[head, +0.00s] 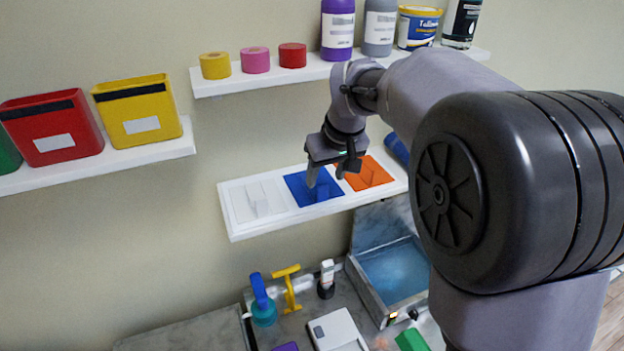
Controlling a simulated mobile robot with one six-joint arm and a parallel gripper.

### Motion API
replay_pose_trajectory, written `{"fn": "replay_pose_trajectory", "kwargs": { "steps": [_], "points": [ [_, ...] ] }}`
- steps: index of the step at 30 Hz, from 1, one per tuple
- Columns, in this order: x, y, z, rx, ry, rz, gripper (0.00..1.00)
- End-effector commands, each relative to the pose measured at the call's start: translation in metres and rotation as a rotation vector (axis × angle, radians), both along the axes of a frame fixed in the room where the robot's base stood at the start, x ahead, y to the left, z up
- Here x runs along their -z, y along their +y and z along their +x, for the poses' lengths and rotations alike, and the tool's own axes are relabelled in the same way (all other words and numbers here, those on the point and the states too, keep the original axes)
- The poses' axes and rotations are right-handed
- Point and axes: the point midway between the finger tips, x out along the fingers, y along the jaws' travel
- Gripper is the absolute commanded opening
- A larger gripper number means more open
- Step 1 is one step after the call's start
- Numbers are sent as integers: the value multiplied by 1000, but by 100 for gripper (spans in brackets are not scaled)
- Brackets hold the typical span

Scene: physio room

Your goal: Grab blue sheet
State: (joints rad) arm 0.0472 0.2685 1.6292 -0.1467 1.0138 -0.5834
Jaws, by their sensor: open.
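The blue sheet (299,187) lies on the white middle shelf (238,225), between a white sheet (250,204) and an orange sheet (375,175). It has a raised fold near its middle. My gripper (327,174) is open and sits at the blue sheet's right side, fingers pointing down. One finger overlaps the blue sheet in the picture, and the other is near the orange sheet. I cannot tell whether a finger touches the blue sheet. Part of the blue sheet is hidden behind the gripper.
An upper shelf (240,86) holds tape rolls and bottles. A left shelf (95,163) holds red and yellow bins. Below, a counter (190,338) carries a basin (393,272), a blue-capped bottle (263,302), a yellow tool (288,288) and other small items. A blue roll (397,150) is right of the orange sheet.

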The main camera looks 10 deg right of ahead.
Motion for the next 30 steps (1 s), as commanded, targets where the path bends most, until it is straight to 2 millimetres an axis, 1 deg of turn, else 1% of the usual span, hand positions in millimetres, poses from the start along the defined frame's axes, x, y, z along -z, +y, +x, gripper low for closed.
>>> {"fn": "replay_pose_trajectory", "kwargs": {
  "steps": [4, 6, 10, 13, 18, 26, 27, 30],
  "points": [
    [16, 1, 7, -1, 1, -1, 53],
    [29, 2, 11, 1, 4, 0, 53],
    [51, 3, 21, 0, 0, 0, 53],
    [56, 4, 23, 1, -1, 1, 53],
    [57, 4, 23, 0, -2, 0, 53],
    [57, 4, 23, 1, -2, 1, 2],
    [57, 4, 23, 1, -1, 1, 0],
    [57, 4, 23, 1, -1, 1, 0]
  ]
}}
